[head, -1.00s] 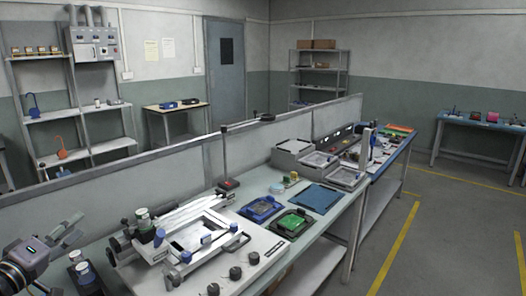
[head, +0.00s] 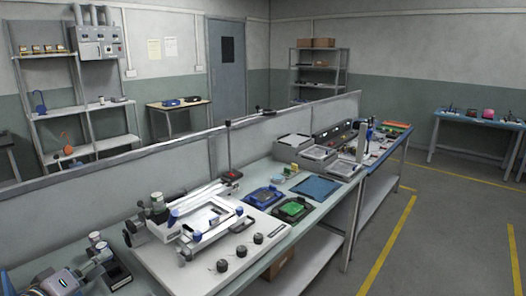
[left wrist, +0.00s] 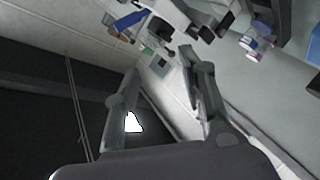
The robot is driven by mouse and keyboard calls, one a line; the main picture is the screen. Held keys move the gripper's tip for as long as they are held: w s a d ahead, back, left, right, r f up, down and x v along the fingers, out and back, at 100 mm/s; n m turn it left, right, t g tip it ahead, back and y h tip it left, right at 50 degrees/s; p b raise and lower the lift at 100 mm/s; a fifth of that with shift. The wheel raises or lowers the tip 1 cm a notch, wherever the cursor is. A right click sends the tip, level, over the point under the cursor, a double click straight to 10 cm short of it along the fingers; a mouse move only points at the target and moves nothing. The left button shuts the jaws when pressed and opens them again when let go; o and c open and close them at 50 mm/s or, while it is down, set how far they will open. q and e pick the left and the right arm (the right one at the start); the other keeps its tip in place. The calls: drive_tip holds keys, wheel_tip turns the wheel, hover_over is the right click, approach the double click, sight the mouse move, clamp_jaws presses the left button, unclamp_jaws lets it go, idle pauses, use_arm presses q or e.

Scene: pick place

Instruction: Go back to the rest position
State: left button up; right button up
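My left gripper (head: 103,258) is at the lower left of the head view, low beside the near end of the bench. In the left wrist view its two fingers (left wrist: 158,62) stand apart with nothing held between them. In the head view the gripper partly overlaps a dark holder with small jars (head: 97,240); I cannot tell whether they touch. My right gripper is in neither view.
A white fixture plate (head: 205,262) with a clamp frame and dark knobs lies on the bench beyond the jars. A low grey partition (head: 170,160) runs behind. Floor at right is clear.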

use_arm(q)
drive_tip(key=s+d+f+m+g, duration=0.3)
drive_tip(key=s+d+f, duration=0.3)
drive_tip(key=f, duration=0.2)
drive_tip(key=s+d+f+m+g, duration=0.25)
drive_tip(key=s+d+f, duration=0.3)
drive_tip(key=f, duration=0.35)
drive_tip(key=s+d+f+m+g+y, duration=0.1)
drive_tip(key=s+d+f+m+g, duration=0.15)
drive_tip(key=s, duration=0.75)
drive_tip(key=s+d+f+m+g+y, duration=0.1)
drive_tip(key=s+d+f+g+y, duration=0.2)
drive_tip(key=s, duration=0.7)
wheel_tip(320, 180, down, 30)
drive_tip(key=s+d+g+h+b, duration=0.1)
drive_tip(key=g+b, duration=0.1)
drive_tip(key=b, duration=0.1)
drive_tip(key=s+a+f+g+b, duration=0.1)
drive_tip(key=s+a+f+b, duration=0.1)
drive_tip(key=s+f, duration=1.4)
drive_tip(key=shift+s+a+f+m+b, duration=0.3)
drive_tip(key=shift+a+f, duration=0.1)
drive_tip(key=shift+f, duration=0.55)
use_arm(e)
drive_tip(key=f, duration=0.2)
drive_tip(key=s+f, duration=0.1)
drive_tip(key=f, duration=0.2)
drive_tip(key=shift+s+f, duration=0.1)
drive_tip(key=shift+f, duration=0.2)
